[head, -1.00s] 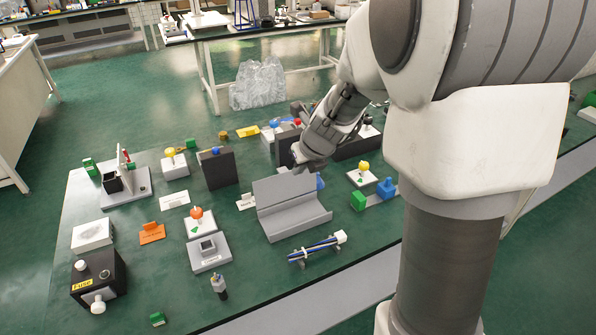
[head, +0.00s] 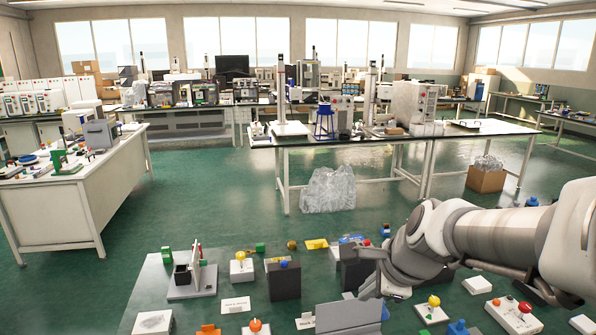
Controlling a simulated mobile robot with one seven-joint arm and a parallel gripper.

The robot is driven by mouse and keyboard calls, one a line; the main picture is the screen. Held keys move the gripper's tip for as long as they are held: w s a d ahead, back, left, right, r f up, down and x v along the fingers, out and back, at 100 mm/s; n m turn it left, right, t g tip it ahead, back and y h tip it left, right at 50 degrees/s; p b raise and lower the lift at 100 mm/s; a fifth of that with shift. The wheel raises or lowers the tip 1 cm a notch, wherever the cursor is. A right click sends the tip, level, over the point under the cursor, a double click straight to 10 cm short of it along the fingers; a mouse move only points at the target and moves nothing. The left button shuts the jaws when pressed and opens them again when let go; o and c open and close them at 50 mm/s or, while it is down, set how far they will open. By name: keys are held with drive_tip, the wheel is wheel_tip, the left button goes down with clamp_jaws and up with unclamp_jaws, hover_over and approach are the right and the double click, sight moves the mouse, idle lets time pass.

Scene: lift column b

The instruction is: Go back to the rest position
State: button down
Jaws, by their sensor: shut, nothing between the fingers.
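My gripper (head: 370,288) is at the lower right of the head view, at the end of my arm, which comes in from the right edge. It is shut and holds nothing. It points down to the left, over the green bench top (head: 140,291). A grey angled holder (head: 346,317) is just below it in the picture. Whether the fingers touch anything there I cannot tell.
Near the gripper stand a black block with a blue knob (head: 284,281) and a white box with a yellow knob (head: 241,268). White button boxes (head: 432,311) are at the right. Beyond the bench is open green floor (head: 215,205), with a clear plastic bag (head: 328,190).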

drive_tip(key=s+r+n+h+p, duration=0.1)
drive_tip(key=s+r+n, duration=0.2)
drive_tip(key=s+n, duration=0.5)
drive_tip(key=s+d+r+n+h+p, duration=0.1)
drive_tip(key=s+r+n, duration=0.2)
drive_tip(key=s+n, duration=0.5)
drive_tip(key=n, duration=0.3)
drive_tip(key=shift+d+n, duration=0.3)
drive_tip(key=shift+a, duration=0.15)
